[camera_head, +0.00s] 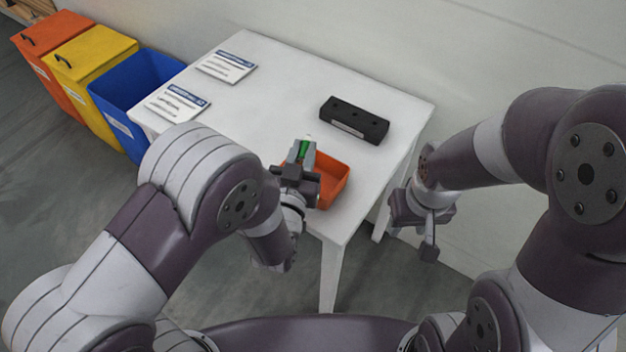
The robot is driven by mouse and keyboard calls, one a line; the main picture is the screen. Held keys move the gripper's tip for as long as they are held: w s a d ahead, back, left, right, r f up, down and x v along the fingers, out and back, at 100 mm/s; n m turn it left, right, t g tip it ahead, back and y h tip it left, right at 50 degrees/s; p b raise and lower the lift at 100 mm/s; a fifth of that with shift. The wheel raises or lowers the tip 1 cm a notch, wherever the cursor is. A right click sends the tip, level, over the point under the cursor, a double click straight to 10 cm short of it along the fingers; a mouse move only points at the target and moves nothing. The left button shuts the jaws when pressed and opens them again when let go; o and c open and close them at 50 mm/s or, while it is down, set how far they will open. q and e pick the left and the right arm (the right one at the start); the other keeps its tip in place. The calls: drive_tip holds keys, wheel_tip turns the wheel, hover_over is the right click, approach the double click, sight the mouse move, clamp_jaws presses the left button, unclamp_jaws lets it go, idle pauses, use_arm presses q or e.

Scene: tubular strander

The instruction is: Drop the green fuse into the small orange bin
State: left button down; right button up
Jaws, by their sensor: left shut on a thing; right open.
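The green fuse (303,149) is held in my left gripper (301,158), which is shut on it. Only a small part of the fuse shows between the fingers. The small orange bin (338,187) stands on the white table near its front right corner. My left gripper is over the bin's left part in the picture and hides much of it. I cannot tell how high the fuse is above the bin. My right gripper (421,228) is open and empty, off the table's right edge.
A black block with holes (354,120) lies on the white table (268,85) behind the bin. Two printed sheets (226,66) lie at the left. Large orange (62,31), yellow (92,52) and blue (140,78) bins stand on the floor left of the table.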

use_arm(q)
drive_tip(key=c, duration=0.9)
unclamp_jaws()
drive_tip(key=shift+c, duration=0.2)
drive_tip(key=v, duration=0.7)
drive_tip(key=shift+s, duration=0.25)
drive_tip(key=shift+a, duration=0.1)
drive_tip(key=w+a+r+n+g+y+p, duration=0.2)
drive_tip(key=w+a+g+y+p, duration=0.1)
drive_tip(key=a+g+p, duration=0.4)
drive_tip(key=s+a+r+g+y+p, duration=0.1)
drive_tip(key=s+a+r+g, duration=0.3)
drive_tip(key=s+a+g, duration=0.5)
drive_tip(key=shift+s+r+n+p, duration=0.3)
drive_tip(key=shift+s+r+p, duration=0.1)
drive_tip(key=shift+s+p, duration=0.35)
